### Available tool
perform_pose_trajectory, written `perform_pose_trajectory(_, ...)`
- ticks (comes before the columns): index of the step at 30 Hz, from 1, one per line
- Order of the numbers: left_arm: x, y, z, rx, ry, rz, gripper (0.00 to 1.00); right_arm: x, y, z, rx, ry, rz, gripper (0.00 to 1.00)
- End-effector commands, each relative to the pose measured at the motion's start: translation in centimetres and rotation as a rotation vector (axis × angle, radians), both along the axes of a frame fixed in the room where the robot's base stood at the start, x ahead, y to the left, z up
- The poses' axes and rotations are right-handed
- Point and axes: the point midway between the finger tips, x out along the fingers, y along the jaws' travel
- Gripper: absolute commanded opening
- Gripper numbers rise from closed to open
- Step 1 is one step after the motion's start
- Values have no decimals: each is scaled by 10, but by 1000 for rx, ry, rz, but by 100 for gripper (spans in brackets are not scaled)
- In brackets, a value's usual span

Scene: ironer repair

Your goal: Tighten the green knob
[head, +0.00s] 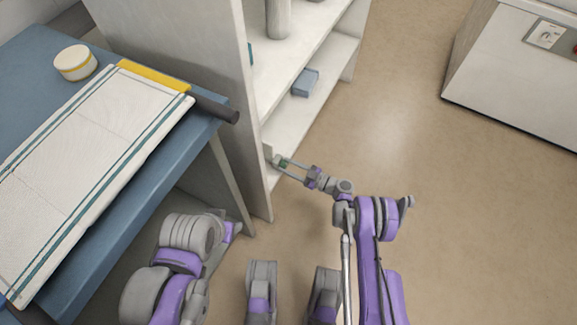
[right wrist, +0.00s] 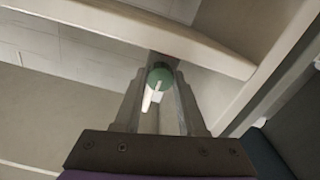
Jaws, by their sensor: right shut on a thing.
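The green knob (right wrist: 160,76) shows in the right wrist view as a round green cap with a white pointer bar (right wrist: 154,96). It sits between the two fingers of my right gripper (right wrist: 161,82), which is shut on it. In the head view the green knob (head: 283,163) is small, at the near end of the white shelf unit, with my right gripper (head: 281,166) reaching to it from the right. The fingers partly hide the knob's sides. My left arm is folded at the lower left; its gripper does not show.
The white shelf unit (head: 300,75) holds a blue box (head: 305,82) and a grey cylinder (head: 278,18). A blue table (head: 120,195) with white cloth and a round tub (head: 75,62) stands left. A white cabinet (head: 515,80) stands right. The floor between is clear.

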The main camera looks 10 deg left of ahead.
Motion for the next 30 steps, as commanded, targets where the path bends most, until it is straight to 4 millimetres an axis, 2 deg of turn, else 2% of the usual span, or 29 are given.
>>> perform_pose_trajectory(21,0,0,0,0,0,0,50,0,-1,0,160,440,-1,0)
perform_pose_trajectory(30,0,0,0,0,0,0,50,0,-1,0,193,535,-1,0)
